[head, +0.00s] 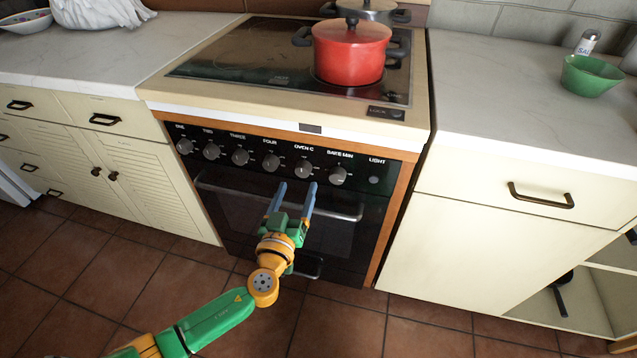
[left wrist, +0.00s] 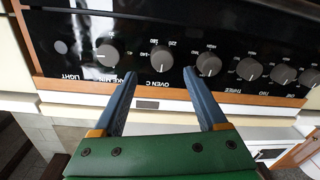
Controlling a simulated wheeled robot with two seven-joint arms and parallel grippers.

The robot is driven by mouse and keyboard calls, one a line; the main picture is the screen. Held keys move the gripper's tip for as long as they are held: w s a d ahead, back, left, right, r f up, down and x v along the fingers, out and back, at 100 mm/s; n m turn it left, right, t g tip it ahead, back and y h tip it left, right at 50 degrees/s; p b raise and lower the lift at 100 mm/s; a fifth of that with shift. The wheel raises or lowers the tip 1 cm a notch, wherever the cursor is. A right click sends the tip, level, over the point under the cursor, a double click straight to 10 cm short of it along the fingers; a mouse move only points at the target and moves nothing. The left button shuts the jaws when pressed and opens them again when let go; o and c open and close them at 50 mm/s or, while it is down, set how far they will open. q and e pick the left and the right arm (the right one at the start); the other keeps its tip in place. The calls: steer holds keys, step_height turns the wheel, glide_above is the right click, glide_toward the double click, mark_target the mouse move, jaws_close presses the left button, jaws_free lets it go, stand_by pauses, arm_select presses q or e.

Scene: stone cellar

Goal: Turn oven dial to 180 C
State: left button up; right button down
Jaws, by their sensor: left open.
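The oven dial (head: 303,169) is a grey round knob under the label "OVEN C" on the black control panel (head: 225,143). It also shows in the left wrist view (left wrist: 162,60), which is upside down, with printed numbers around it. Which number its pointer marks is too small to tell. My left gripper (head: 298,186) is open and empty in front of the panel, its blue fingertips just below the dial in the head view. In the left wrist view the fingers (left wrist: 159,74) stand either side of the dial, apart from it. My right gripper is not in view.
The bake dial (head: 337,175) and the "FOUR" dial (head: 271,163) flank the oven dial closely. The oven handle (head: 340,213) runs below the panel. A red pot (head: 350,53) stands on the hob above. Cabinets border the oven on both sides.

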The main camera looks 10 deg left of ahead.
mark_target(302, 173)
arm_select(q)
steer(key=w, duration=0.5)
steer(key=shift+w+a, duration=0.1)
steer(key=shift+a, duration=0.1)
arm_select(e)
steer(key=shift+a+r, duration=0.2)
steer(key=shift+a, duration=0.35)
arm_select(q)
jaws_close()
steer(key=shift+f, duration=0.1)
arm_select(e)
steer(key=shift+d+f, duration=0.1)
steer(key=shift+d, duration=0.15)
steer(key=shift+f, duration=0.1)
